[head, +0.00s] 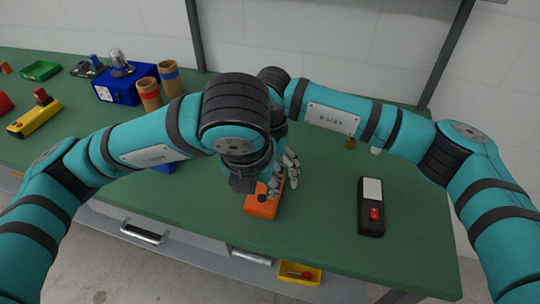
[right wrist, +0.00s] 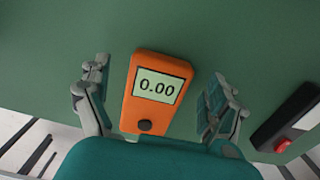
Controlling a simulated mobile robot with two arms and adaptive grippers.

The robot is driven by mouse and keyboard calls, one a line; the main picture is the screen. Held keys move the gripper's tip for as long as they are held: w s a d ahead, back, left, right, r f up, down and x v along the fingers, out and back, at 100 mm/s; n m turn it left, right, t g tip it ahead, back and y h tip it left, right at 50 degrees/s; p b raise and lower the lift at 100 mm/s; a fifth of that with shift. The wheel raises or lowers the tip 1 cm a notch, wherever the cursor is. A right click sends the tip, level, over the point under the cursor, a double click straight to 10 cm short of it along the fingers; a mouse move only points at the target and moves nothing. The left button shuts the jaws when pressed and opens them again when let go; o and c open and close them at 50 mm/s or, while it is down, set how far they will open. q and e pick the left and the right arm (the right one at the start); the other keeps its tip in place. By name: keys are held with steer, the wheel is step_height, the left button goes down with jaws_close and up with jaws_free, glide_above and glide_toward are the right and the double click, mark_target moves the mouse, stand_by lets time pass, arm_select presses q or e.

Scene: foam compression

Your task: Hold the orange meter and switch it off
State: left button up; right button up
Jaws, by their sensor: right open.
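The orange meter (head: 260,208) lies on the green table near its front edge, partly behind my arms in the head view. In the right wrist view the orange meter (right wrist: 158,70) shows its whole face, with a lit display (right wrist: 157,86) reading 0.00 and a dark round knob (right wrist: 145,126) below it. My right gripper (right wrist: 155,84) is open, with one finger on each side of the meter and visible gaps to both. In the head view its grey fingers (head: 284,178) are beside the meter. My left arm reaches the middle; its gripper cannot be made out.
A black device (head: 371,212) with a red button lies to the right. On the left are a blue box (head: 128,84), brown cylinders (head: 149,94) and a yellow device (head: 35,118). A yellow bin (head: 300,274) sits below the front edge. My arms crowd the centre.

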steer(key=shift+f, duration=0.55)
steer(key=c, duration=1.3)
arm_select(q)
steer(key=shift+c, duration=0.7)
arm_select(e)
steer(key=shift+c, duration=0.6)
arm_select(q)
jaws_close()
